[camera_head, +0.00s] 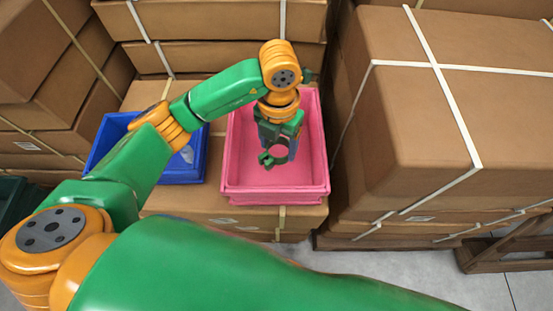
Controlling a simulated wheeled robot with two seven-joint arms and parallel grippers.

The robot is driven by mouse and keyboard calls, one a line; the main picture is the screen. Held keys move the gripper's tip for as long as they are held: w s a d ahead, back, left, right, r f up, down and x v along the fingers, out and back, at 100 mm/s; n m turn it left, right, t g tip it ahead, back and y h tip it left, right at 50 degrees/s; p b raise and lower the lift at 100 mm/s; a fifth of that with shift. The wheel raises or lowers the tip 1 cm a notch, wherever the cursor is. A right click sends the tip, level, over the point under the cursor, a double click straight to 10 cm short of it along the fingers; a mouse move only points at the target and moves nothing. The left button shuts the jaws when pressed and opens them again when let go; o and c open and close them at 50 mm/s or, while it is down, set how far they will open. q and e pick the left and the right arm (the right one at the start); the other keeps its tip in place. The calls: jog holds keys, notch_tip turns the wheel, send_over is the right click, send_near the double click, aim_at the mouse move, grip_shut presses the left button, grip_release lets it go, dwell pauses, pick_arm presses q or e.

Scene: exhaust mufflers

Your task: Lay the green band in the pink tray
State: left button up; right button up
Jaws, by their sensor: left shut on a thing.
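The pink tray (320,180) stands on a cardboard box in the middle of the head view. My left gripper (279,148) points down over the inside of the tray. It is shut on a small green piece, which appears to be the green band (266,160). The band shows at the lower left of the fingers, with pink behind it. The fingers and wrist hide part of it. I cannot tell whether it touches the tray floor. My right gripper is not in view.
A blue tray (190,172) with a pale grey item in it stands left of the pink tray, partly behind my arm. Large strapped cardboard boxes (430,110) rise close on the right. More boxes (215,22) stand behind. A wooden pallet (505,252) lies at the lower right.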

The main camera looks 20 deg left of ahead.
aim_at(278, 169)
pick_arm(q)
notch_tip(278, 169, down, 7)
jog(key=shift+f, duration=0.1)
jog(key=shift+f+b, duration=0.1)
jog(key=shift+b, duration=0.25)
jog(key=o, duration=1.5)
jog(key=shift+c, duration=0.2)
jog(key=shift+r, duration=0.2)
notch_tip(278, 169, up, 12)
jog(key=shift+p, duration=1.15)
